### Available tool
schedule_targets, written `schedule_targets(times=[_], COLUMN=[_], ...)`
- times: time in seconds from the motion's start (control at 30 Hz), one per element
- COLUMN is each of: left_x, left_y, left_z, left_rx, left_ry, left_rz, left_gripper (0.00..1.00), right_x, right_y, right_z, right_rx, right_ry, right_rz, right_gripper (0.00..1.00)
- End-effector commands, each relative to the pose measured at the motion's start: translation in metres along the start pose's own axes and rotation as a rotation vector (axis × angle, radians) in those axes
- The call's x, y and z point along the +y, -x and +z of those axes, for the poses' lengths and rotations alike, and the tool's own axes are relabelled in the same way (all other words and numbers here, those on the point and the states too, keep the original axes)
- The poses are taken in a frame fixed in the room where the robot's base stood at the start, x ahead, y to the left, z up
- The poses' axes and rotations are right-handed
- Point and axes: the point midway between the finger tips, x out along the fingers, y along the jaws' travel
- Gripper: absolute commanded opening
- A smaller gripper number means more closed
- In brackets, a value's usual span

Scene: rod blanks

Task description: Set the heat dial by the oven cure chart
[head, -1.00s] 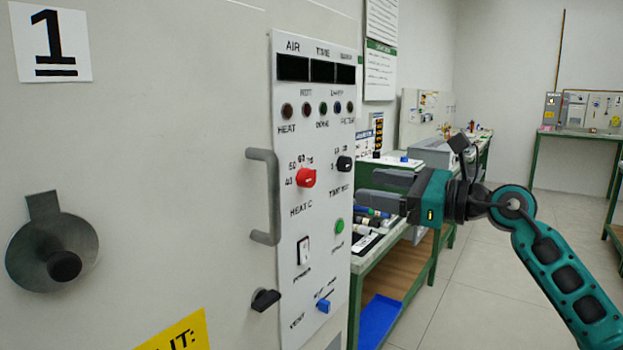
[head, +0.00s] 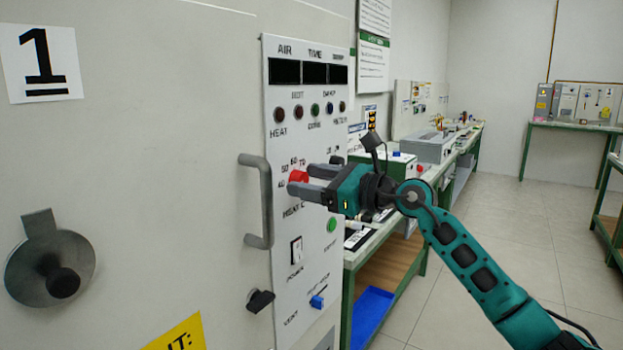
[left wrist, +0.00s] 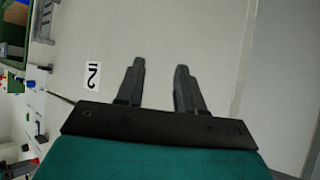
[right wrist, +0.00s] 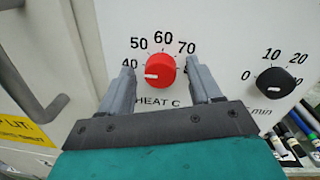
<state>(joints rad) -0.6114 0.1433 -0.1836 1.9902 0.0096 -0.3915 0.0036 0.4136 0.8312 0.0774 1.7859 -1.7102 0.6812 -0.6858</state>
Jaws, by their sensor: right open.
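The red heat dial (head: 298,175) is on the white control panel (head: 283,225), partly hidden by my right gripper (head: 302,180). In the right wrist view the dial (right wrist: 160,70) has printed numbers 40, 50, 60 and 70 around it. Its white mark points left, close to 40. My right gripper (right wrist: 161,72) is open, with one finger on each side of the dial; contact is not clear. My left gripper (left wrist: 160,64) is open and empty in the left wrist view, before a pale surface with a "2" label. Wall sheets (head: 374,55) hang behind; their text is unreadable.
A bar handle (head: 258,200) sticks out left of the dial. The black timer dial (right wrist: 275,83) is to the right of it. Below are a power switch (head: 296,250) and a blue vent lever (head: 317,301). A green-framed bench (head: 385,268) stands behind the panel.

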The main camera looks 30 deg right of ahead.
Motion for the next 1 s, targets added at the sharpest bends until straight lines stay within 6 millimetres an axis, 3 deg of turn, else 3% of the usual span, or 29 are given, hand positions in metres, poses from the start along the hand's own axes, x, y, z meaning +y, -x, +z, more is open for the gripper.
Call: schedule_targets(times=[0.27, 0.83, 1.0], left_x=[-0.0006, 0.0000, 0.0000], left_y=[-0.0001, 0.0010, 0.0017], left_z=[0.0020, -0.0025, -0.0034], left_rx=[-0.005, 0.003, 0.003], left_ry=[-0.003, -0.003, -0.003], left_rz=[0.000, 0.002, 0.002], left_gripper=[0.37, 0.37, 0.37], right_x=[0.0001, 0.0000, -0.0001], right_y=[-0.0008, -0.0005, -0.0005], right_z=[-0.0003, -0.0003, -0.0001], right_rx=[0.001, 0.001, 0.001], right_ry=[0.000, 0.001, -0.007], right_rz=[0.000, 0.000, 0.000], right_gripper=[0.62, 0.08, 0.08])
